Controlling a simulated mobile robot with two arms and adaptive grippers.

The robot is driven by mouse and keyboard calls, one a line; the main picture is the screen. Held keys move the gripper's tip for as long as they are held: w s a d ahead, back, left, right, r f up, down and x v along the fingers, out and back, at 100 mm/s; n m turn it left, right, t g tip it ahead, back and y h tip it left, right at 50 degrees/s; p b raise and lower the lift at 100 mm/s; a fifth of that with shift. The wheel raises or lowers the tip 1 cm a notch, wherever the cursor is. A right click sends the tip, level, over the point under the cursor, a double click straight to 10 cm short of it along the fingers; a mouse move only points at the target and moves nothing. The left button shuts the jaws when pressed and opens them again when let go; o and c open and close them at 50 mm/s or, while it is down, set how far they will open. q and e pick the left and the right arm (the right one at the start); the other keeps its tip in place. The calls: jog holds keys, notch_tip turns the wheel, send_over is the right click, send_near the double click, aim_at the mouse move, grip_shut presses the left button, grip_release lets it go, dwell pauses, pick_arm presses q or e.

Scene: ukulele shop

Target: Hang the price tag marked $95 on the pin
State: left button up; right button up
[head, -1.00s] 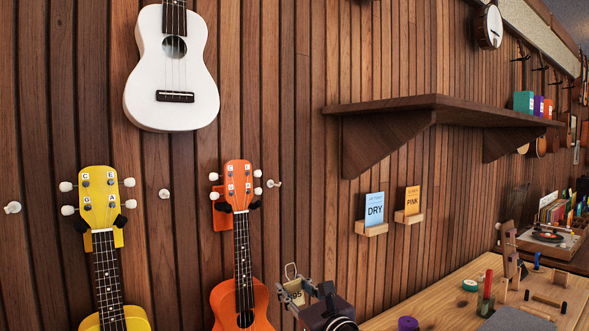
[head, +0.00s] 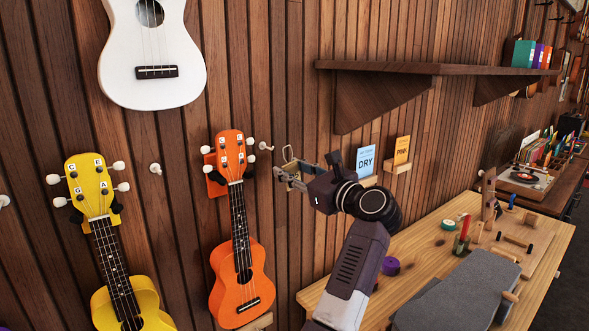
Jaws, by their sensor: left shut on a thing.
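My left gripper (head: 288,177) is raised in front of the slatted wall, to the right of the orange ukulele's head. It is shut on a small price tag (head: 289,165) with a thin loop at its top. The tag's marking is too small to read now, and the fingers hide part of it. A pale pin (head: 265,147) sticks out of the wall just left of the loop. The loop looks apart from it in the picture. Another pin (head: 155,168) is between the yellow and orange ukuleles. My right gripper is not in view.
An orange ukulele (head: 238,275) and a yellow ukulele (head: 125,290) hang at left, below a white one (head: 155,60). A dark shelf (head: 400,68) juts out above right. Two small card holders are behind my arm. A wooden bench (head: 425,235) with tools stands lower right.

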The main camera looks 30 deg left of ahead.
aim_at(267, 164)
pick_arm(q)
jog(key=p+x, duration=0.2)
jog(key=x, duration=0.3)
jog(key=shift+w+a+f, duration=0.1)
jog(key=shift+a+f, duration=0.05)
jog(key=shift+a, duration=0.2)
jog(key=shift+w+a+f, duration=0.1)
jog(key=shift+a+f, duration=0.05)
jog(key=shift+a, duration=0.05)
jog(key=shift+w+a+f+b, duration=0.1)
jog(key=shift+a+f+b, duration=0.3)
jog(key=shift+b, duration=0.25)
jog(key=shift+w+a+f+b, duration=0.1)
jog(key=shift+w+b, duration=0.05)
jog(key=shift+b, duration=0.3)
jog(key=o, duration=0.9)
